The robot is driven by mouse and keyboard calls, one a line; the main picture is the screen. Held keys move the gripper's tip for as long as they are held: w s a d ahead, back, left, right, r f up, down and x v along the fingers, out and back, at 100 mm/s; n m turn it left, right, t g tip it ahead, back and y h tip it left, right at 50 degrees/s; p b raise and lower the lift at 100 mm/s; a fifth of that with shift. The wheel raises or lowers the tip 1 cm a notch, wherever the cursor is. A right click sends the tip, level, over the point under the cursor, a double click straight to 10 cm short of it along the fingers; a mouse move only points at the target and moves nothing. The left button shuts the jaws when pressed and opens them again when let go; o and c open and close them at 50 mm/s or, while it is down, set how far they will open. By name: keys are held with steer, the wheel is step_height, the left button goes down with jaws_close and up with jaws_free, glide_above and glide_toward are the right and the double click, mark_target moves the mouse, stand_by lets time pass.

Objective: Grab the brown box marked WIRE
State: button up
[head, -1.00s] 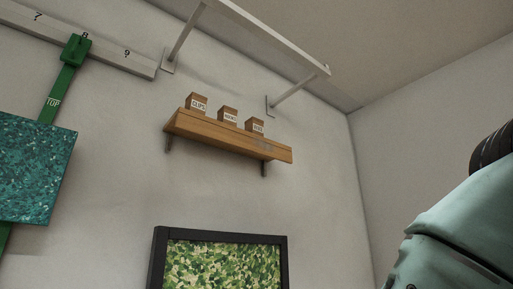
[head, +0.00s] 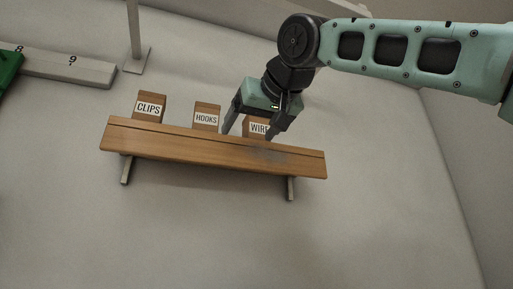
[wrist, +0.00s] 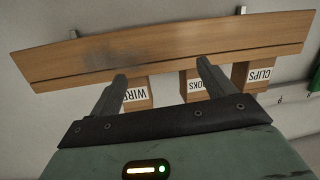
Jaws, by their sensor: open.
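The brown WIRE box (head: 257,128) stands at the right of a row of three labelled boxes on a wooden wall shelf (head: 180,142). My gripper (head: 248,134) is open around it from above, one finger at each side, and partly hides the box and its label. In the wrist view, which is upside down, the WIRE box (wrist: 138,96) shows between the fingers, closer to the left one. The right finger overlaps the HOOKS box (wrist: 190,84) there. I cannot tell whether either finger touches a box.
The HOOKS box (head: 206,116) stands just left of my gripper, with a narrow gap. The CLIPS box (head: 149,107) is farther left. The wall is close behind the shelf. A pale numbered rail (head: 65,68) and a metal bracket (head: 135,45) are at the upper left.

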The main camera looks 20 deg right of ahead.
steer(key=m+t+h+p, duration=0.1)
steer(key=m+t, duration=0.1)
glide_toward(254, 123)
steer(key=w+r+p, duration=0.1)
steer(key=w+p, duration=0.1)
steer(key=w, duration=0.1)
steer(key=w+r+p, duration=0.1)
steer(key=w, duration=0.2)
steer(key=w+d+p, duration=0.1)
steer(key=w+p, duration=0.1)
steer(key=w, duration=0.1)
steer(key=shift+r+p, duration=0.3)
steer(key=shift+r, duration=0.1)
steer(key=w+p, duration=0.4)
steer(key=w, duration=0.1)
steer(key=shift+w+d+r, duration=0.1)
steer(key=shift+w+r, duration=0.05)
steer(key=shift+r, duration=0.15)
steer(key=shift+w+f, duration=0.15)
steer(key=shift+w, duration=0.05)
steer(key=c, duration=1.1)
